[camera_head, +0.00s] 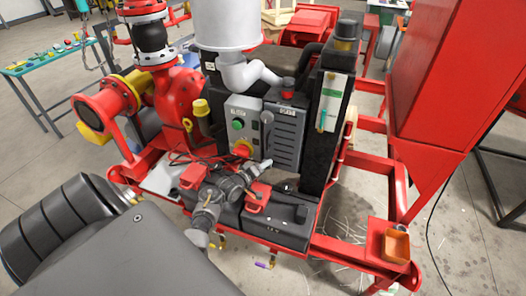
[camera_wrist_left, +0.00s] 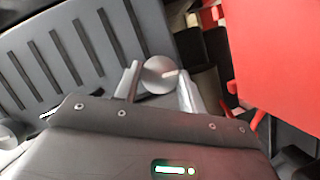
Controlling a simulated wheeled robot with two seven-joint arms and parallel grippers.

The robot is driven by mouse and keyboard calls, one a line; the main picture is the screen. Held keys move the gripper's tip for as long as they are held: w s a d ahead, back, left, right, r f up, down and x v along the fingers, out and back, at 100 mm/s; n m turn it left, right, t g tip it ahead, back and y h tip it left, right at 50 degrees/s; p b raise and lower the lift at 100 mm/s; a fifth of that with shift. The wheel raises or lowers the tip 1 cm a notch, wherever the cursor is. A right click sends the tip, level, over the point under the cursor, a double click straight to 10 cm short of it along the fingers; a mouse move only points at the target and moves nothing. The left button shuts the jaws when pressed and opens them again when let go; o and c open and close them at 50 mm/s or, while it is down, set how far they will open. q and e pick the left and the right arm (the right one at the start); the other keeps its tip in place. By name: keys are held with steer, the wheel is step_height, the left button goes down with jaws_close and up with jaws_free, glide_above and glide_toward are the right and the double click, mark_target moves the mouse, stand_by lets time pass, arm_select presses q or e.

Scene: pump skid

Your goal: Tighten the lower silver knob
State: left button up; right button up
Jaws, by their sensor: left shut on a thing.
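The lower silver knob (camera_wrist_left: 160,73) shows in the left wrist view as a round silver disc at the edge of a grey ribbed cover (camera_wrist_left: 62,60). My left gripper (camera_wrist_left: 158,84) has one finger on each side of it and is shut on it. In the head view my left arm comes in from the lower left. My left gripper (camera_head: 262,164) is at the lower left corner of the ribbed cover (camera_head: 286,140), hiding the lower knob there. The upper silver knob (camera_head: 267,117) is on the cover's upper left. My right gripper is not in view.
A control box (camera_head: 241,122) with a green button and a red-and-yellow switch (camera_head: 243,148) is left of the cover. Black batteries with red terminal covers (camera_head: 257,197) lie just below my gripper. The red skid frame (camera_head: 350,254) surrounds these.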

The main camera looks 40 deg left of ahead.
arm_select(q)
steer(key=shift+n, duration=0.3)
stand_by(0.4)
steer(key=o, duration=1)
steer(key=shift+c, duration=0.2)
steer(key=shift+s, duration=0.1)
steer(key=b+v, duration=0.1)
steer(key=v, duration=0.9)
steer(key=shift+s+b, duration=0.35)
steer(key=shift+a+f, duration=0.1)
steer(key=shift+a, duration=0.05)
